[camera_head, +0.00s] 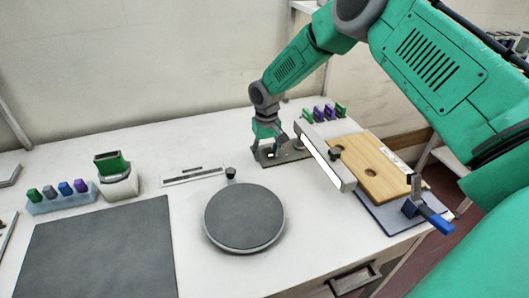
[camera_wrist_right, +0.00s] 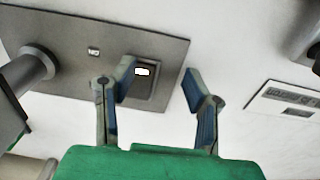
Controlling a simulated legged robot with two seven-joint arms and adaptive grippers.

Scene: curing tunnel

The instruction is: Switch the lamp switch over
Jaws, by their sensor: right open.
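The lamp switch (camera_wrist_right: 152,88) is a dark rocker in a square frame with a white mark, set on a grey base plate (camera_wrist_right: 75,35) in the right wrist view. In the head view the base plate (camera_head: 293,157) lies on the table below the lamp bar (camera_head: 322,157), whose long face is white. My right gripper (camera_head: 266,154) is down at the plate's left end and hides the switch there. In the right wrist view my right gripper (camera_wrist_right: 158,78) is open and empty, its fingers on either side of the switch. I cannot tell whether it touches. My left gripper is not in view.
A wooden board (camera_head: 372,168) with holes and a blue-handled clamp (camera_head: 430,215) stand right of the lamp. A round grey turntable (camera_head: 244,217) and a dark mat (camera_head: 95,255) lie in front. A labelled strip (camera_head: 192,177) lies left of the gripper. Small coloured blocks (camera_head: 325,113) stand behind.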

